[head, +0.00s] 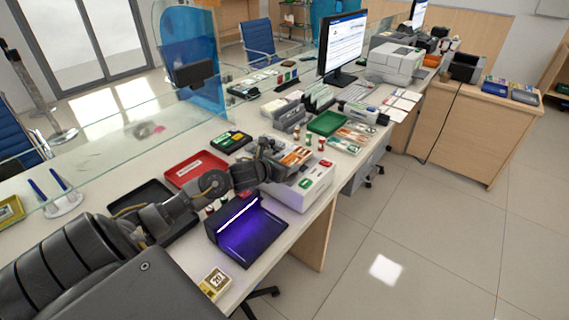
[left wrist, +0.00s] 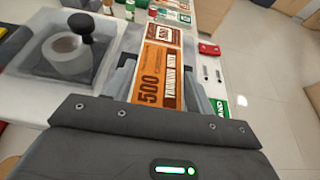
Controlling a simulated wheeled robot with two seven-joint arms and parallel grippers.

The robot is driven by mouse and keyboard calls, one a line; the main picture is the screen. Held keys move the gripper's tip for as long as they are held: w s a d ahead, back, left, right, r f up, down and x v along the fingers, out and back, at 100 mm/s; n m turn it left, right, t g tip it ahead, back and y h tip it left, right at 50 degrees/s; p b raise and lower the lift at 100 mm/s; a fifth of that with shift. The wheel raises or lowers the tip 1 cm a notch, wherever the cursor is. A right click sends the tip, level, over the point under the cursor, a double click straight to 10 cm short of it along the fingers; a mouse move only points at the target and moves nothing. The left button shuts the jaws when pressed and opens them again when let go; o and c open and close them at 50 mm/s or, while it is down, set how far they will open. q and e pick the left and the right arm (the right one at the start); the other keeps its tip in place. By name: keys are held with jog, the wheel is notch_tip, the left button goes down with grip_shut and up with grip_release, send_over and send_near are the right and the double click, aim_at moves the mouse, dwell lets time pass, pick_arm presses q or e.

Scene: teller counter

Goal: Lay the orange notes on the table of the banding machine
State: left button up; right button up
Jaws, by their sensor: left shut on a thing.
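The orange notes (left wrist: 160,72), marked 500, lie between the fingers of my left gripper (left wrist: 157,90) in the left wrist view. The gripper is shut on them. In the head view my left gripper (head: 279,156) and the orange notes (head: 297,156) are over the white banding machine (head: 304,190). My right gripper is not in view.
A dark lamp unit with violet light (head: 246,230) stands nearer on the counter. A red tray (head: 195,168) and a black tray (head: 150,200) lie left of the machine. A green tray (head: 327,122) and several note bundles lie beyond it. A glass screen (head: 125,140) runs along the left.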

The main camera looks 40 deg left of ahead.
pick_arm(q)
jog(key=o, duration=1.1)
jog(key=shift+r, duration=0.1)
jog(key=b+v, duration=0.1)
jog(key=v, duration=1.1)
jog(key=shift+r, duration=0.1)
